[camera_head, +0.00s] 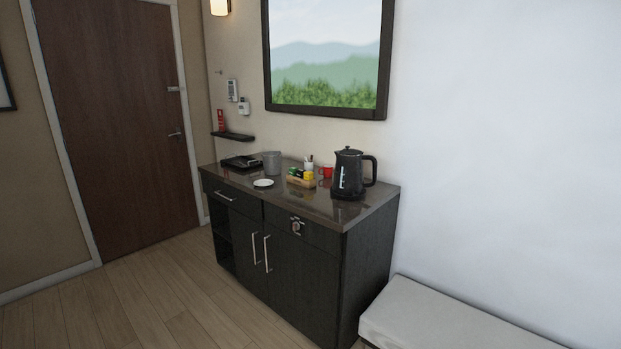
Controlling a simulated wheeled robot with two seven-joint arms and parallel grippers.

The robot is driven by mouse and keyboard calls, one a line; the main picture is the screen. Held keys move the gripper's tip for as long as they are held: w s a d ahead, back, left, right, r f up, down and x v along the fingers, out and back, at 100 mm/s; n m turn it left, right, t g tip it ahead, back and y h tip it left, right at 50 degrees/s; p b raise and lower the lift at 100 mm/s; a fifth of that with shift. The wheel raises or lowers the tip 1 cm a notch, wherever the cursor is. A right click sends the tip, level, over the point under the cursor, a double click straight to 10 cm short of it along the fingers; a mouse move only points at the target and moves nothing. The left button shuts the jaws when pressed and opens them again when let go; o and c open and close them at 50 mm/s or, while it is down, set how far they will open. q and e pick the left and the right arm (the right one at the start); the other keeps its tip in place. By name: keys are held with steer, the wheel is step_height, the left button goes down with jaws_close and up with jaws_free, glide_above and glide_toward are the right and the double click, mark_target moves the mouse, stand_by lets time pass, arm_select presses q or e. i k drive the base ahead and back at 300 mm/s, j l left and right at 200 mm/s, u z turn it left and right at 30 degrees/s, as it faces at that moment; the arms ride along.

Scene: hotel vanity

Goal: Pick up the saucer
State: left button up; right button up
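The saucer (263,183) is a small white round dish. It lies flat on the dark glossy top of the vanity cabinet, near its front edge and left of the middle. Nothing covers it. Neither of my grippers shows in the head view, and the cabinet stands some way off.
On the vanity top (328,213) stand a black kettle (348,174), a red mug (327,171), a wooden caddy (300,182), a grey bucket (272,163) and a black tray (241,161). A pale bench (440,318) is at the lower right. The wooden floor (150,300) in front is clear.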

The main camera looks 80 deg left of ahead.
mark_target(261, 182)
steer(key=u, duration=2.85)
